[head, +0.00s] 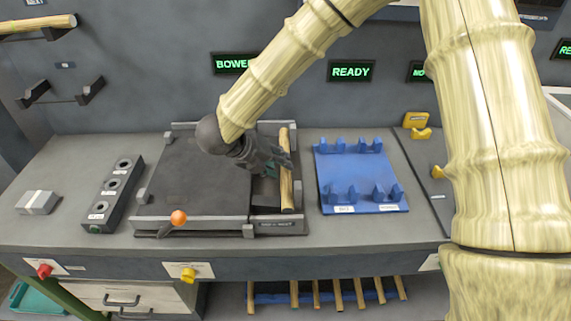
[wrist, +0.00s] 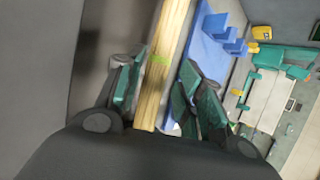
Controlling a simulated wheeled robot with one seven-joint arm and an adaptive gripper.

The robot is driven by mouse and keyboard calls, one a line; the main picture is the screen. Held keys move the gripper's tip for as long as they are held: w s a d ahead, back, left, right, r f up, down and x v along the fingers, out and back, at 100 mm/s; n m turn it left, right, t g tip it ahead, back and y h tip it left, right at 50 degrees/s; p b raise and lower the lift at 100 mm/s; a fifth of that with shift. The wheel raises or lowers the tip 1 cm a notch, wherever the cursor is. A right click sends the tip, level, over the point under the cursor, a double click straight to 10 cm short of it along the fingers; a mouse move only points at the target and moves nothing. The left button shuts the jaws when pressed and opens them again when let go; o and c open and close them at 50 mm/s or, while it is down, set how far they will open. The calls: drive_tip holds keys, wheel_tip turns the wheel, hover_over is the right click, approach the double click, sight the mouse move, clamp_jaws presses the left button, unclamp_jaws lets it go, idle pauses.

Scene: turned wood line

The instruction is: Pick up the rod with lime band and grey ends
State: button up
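A pale wooden rod (head: 287,188) lies lengthwise along the right side of the dark machine bed on the bench. My gripper (head: 279,161) is over the rod's middle in the head view. In the wrist view my gripper (wrist: 160,80) is open, with one green-padded finger on each side of the rod. A gap shows on the right; whether the left finger touches is unclear.
A blue rack (head: 362,172) with empty cradles stands right of the machine bed (head: 195,180). An orange knob (head: 179,217) sticks up at the bed's front edge. A dark block with several holes (head: 113,190) and a grey block (head: 37,202) are at left.

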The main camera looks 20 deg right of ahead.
drive_tip(key=shift+w+x, duration=0.2)
drive_tip(key=shift+x, duration=1.35)
drive_tip(key=shift+s+r, duration=0.1)
drive_tip(key=shift+s, duration=0.1)
drive_tip(key=shift+w+a, duration=0.1)
clamp_jaws()
